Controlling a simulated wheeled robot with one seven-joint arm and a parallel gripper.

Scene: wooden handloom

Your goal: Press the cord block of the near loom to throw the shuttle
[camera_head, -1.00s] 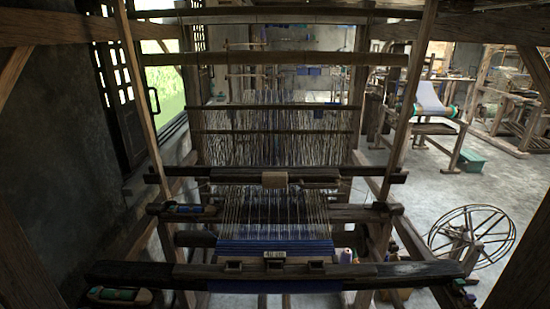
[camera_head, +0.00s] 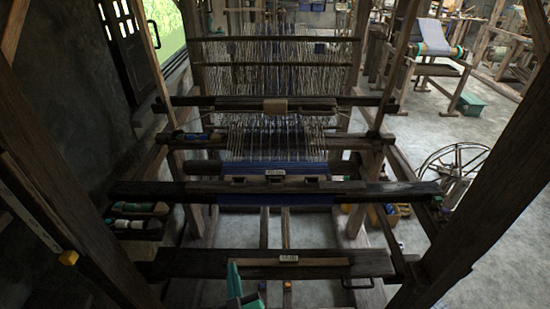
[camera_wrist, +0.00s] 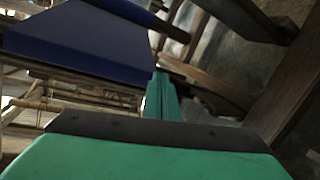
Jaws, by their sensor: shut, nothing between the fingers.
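The near loom's cord block looks to be the light brown block (camera_head: 275,105) in the middle of a dark crossbar, above the white and blue warp threads. A shuttle with a blue middle (camera_head: 190,136) appears to sit at the left end of the lower beam. My teal gripper (camera_head: 234,272) is low in the head view, in front of the labelled front beam (camera_head: 210,263) and well short of the block. In the wrist view my gripper (camera_wrist: 161,85) is shut and empty, with blue cloth (camera_wrist: 85,40) beyond it at upper left.
A dark breast beam (camera_head: 400,190) crosses between my gripper and the block. Thick posts (camera_head: 480,190) flank the view. Spare shuttles (camera_head: 139,208) lie at the left. A spoked wheel (camera_head: 455,170) and open floor (camera_head: 425,130) are at the right.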

